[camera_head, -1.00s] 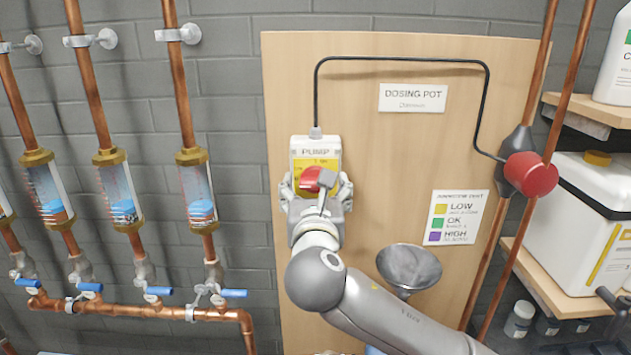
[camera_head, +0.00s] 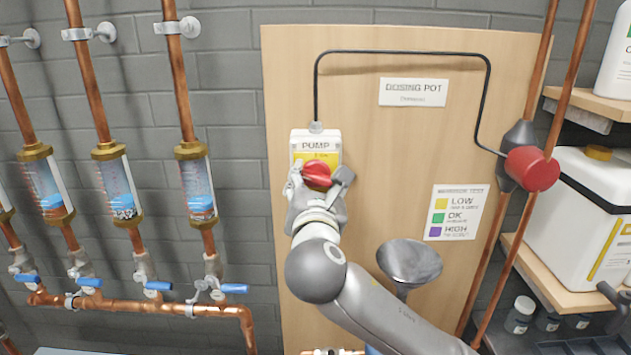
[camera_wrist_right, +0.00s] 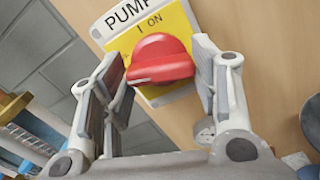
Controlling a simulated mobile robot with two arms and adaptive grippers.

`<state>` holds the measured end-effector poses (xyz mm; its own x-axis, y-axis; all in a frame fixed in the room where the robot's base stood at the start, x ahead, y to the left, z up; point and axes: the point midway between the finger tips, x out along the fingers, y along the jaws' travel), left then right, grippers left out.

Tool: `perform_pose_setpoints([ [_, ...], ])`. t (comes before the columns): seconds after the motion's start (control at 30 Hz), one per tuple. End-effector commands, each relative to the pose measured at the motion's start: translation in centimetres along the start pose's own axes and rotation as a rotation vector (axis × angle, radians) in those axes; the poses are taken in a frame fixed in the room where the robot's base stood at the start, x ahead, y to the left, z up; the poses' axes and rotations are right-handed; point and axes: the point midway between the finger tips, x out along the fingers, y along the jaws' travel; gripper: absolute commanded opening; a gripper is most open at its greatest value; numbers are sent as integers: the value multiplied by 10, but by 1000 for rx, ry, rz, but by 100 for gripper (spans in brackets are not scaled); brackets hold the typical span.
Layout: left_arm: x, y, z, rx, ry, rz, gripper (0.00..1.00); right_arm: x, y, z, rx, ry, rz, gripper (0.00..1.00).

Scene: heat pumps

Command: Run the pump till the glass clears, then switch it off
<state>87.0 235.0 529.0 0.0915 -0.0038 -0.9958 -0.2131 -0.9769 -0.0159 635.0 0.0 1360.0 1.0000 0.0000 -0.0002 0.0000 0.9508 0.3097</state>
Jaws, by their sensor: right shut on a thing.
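The pump switch box (camera_head: 301,140) hangs on the wooden board, with a yellow plate marked "I ON". Its red knob (camera_head: 317,174) also shows in the right wrist view (camera_wrist_right: 160,60), with a small white mark at its left end. My right gripper (camera_head: 322,190) is shut on the knob, one finger on each side. Several sight glasses sit in copper pipes at left. The second full glass (camera_head: 119,188) has dark and white specks low in it. The glasses beside it (camera_head: 47,185) (camera_head: 198,188) show blue and reddish contents. My left gripper is out of view.
A grey funnel (camera_head: 409,262) stands right of my right arm. A LOW/OK/HIGH colour chart (camera_head: 456,213) hangs beside it. Shelves at right hold a white container (camera_head: 575,215) and bottles. Blue-handled valves (camera_head: 235,289) sit below the glasses.

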Motion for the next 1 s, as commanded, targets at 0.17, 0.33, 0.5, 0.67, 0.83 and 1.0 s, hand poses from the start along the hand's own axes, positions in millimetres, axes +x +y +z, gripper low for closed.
perform_pose_setpoints([
  [0.17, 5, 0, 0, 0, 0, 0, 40, 0, 0, -1, 194, 0, 0, 23],
  [0.33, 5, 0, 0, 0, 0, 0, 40, 0, 0, 0, 213, -1, 0, 23],
  [0.5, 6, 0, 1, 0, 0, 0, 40, 0, 0, -1, 231, 0, 0, 23],
  [0.67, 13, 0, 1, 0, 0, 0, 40, 0, 0, -3, 452, 3, 0, 23],
  [0.83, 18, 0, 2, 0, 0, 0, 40, 0, 0, -2, 685, 2, 0, 23],
  [1.0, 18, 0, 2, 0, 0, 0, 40, 0, 0, 0, 738, 0, 0, 23],
])
